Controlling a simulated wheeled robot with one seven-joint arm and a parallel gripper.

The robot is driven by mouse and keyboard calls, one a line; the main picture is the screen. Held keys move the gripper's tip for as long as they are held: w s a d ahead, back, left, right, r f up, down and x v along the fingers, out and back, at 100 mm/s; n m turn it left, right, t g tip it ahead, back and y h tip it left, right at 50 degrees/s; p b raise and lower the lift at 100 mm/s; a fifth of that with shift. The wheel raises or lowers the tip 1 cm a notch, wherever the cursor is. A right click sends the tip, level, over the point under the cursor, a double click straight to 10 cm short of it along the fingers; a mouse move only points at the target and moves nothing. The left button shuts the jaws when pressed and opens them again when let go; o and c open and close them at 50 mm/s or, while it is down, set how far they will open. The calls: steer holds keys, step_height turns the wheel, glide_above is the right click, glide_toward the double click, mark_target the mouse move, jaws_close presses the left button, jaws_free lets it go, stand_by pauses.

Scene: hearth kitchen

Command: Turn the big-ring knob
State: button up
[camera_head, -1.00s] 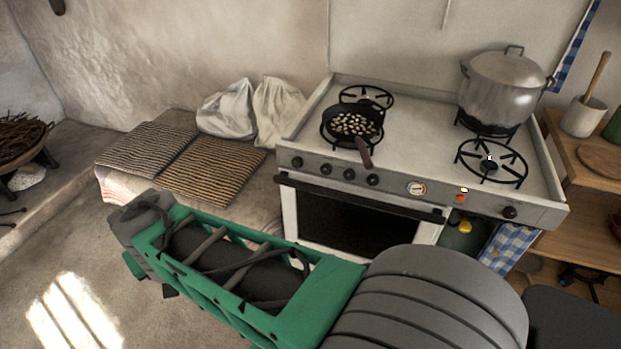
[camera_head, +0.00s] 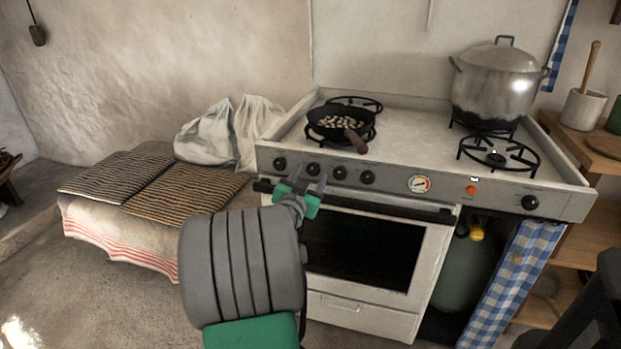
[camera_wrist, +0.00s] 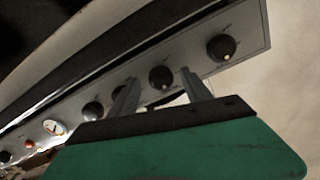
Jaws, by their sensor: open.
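The white stove's grey front panel (camera_head: 440,186) carries a row of several dark knobs on the left and a single dark knob (camera_head: 530,202) at the far right. Their labels are too small to read, so I cannot tell which is the big-ring knob. My gripper (camera_head: 305,184) is open and empty in front of the left row, by the second knob from the left (camera_head: 313,169). In the wrist view that knob (camera_wrist: 160,77) appears between the two fingers; I cannot tell whether they reach around it. The leftmost knob (camera_wrist: 221,47) is beside the right finger.
A pan (camera_head: 335,124) with pale pieces sits on a left burner, its handle overhanging toward the panel. A large pot (camera_head: 494,85) stands at the back right, behind a bare burner (camera_head: 497,156). The oven handle (camera_head: 360,204) runs below the panel. A cushioned bench (camera_head: 150,185) is at left.

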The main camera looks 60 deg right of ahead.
steer(key=shift+w+d, duration=0.1)
steer(key=shift+d, duration=0.4)
jaws_close()
